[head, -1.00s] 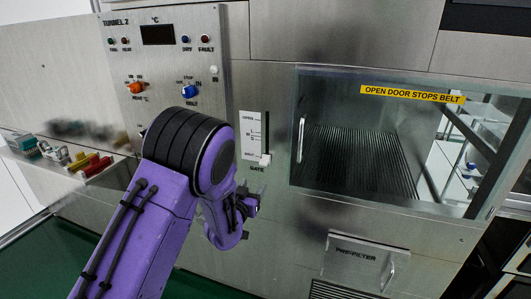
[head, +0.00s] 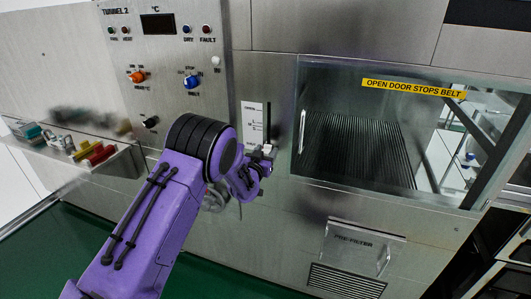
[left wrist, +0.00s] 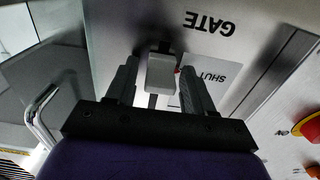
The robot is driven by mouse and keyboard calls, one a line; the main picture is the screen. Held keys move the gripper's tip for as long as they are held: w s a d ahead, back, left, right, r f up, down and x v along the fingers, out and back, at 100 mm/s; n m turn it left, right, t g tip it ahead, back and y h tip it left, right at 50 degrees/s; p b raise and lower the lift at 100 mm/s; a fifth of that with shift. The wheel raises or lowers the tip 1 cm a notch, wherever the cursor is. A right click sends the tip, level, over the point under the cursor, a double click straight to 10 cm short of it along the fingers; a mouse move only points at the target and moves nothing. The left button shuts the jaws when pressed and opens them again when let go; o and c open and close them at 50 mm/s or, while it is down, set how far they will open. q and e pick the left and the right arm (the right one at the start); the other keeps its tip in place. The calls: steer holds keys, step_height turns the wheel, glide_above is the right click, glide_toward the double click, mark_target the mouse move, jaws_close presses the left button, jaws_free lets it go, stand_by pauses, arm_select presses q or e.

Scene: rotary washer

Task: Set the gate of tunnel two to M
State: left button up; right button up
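The gate control of tunnel two is a dark vertical slot with a pale block-shaped knob beside a white scale card (head: 252,120), left of the glass door. The knob (left wrist: 160,73) sits at the slot's end by the word SHUT, as the left wrist view shows. My left gripper (left wrist: 158,88) is open, with one finger on each side of the knob and a small gap on both sides. In the head view my left gripper (head: 266,153) is at the slot's lower end and partly covers the knob. The M mark is not readable. My right gripper is not in view.
The TUNNEL 2 panel has an orange knob (head: 137,77), a blue knob (head: 191,82) and a black knob (head: 151,122). The glass door's handle (head: 302,131) stands close right of the slot. A pre-filter cover (head: 362,243) is below. A tray (head: 92,160) holds coloured items at left.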

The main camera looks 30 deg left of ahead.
mark_target(269, 128)
arm_select(q)
jaws_close()
step_height(269, 128, up, 8)
steer(key=p, duration=0.4)
steer(key=shift+r, duration=0.2)
steer(key=shift+f, duration=0.15)
steer(key=shift+o, duration=1.3)
jaws_free()
steer(key=shift+f, duration=0.1)
steer(key=b+v, duration=0.4)
steer(key=v, duration=0.6)
steer(key=shift+s, duration=0.3)
